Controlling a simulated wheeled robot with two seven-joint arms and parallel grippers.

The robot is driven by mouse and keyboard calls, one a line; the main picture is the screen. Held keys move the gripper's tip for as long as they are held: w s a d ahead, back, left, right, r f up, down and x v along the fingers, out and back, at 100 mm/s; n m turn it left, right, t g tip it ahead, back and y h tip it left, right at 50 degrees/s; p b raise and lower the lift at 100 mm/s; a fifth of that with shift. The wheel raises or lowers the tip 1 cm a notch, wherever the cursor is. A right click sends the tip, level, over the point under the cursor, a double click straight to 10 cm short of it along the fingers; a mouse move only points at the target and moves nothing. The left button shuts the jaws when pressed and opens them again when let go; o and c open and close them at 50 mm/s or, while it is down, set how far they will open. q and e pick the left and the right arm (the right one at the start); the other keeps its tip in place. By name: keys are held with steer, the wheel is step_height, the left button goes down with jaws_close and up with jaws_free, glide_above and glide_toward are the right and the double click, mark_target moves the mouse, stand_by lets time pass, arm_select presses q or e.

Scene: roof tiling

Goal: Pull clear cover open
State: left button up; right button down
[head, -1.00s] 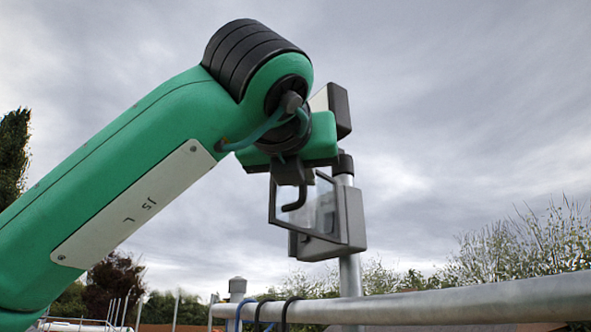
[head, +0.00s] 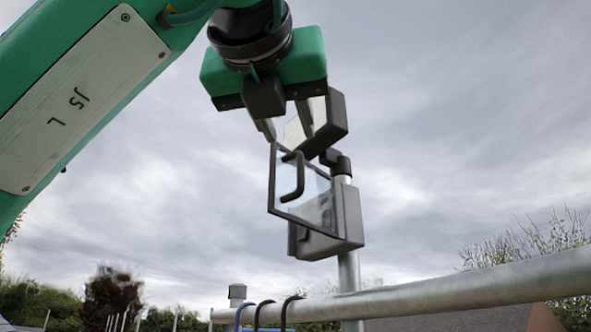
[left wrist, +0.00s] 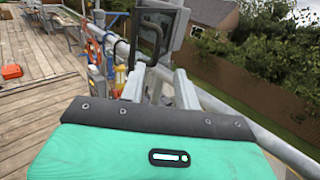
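The clear cover (head: 322,209) is a transparent panel in a dark frame with a black bar handle (head: 298,180). It stands swung out at an angle from the grey box (head: 350,215) on the pole, so it is open. The handle also shows in the left wrist view (left wrist: 151,38). My left gripper (head: 289,138) is above the cover, its two fingers spread apart with nothing between them. The fingers also show apart in the left wrist view (left wrist: 160,76), below the handle in that picture. My right gripper is not in view.
A second grey box (head: 332,122) sits higher, close behind my left fingers. The metal pole (head: 349,285) carries the lower box. A thick rail (head: 430,300) crosses below, with several dark and blue loops. A wooden deck (left wrist: 40,110) lies at the left wrist view's left.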

arm_select(q)
steer(key=shift+v, duration=1.5)
steer(key=shift+w, duration=0.1)
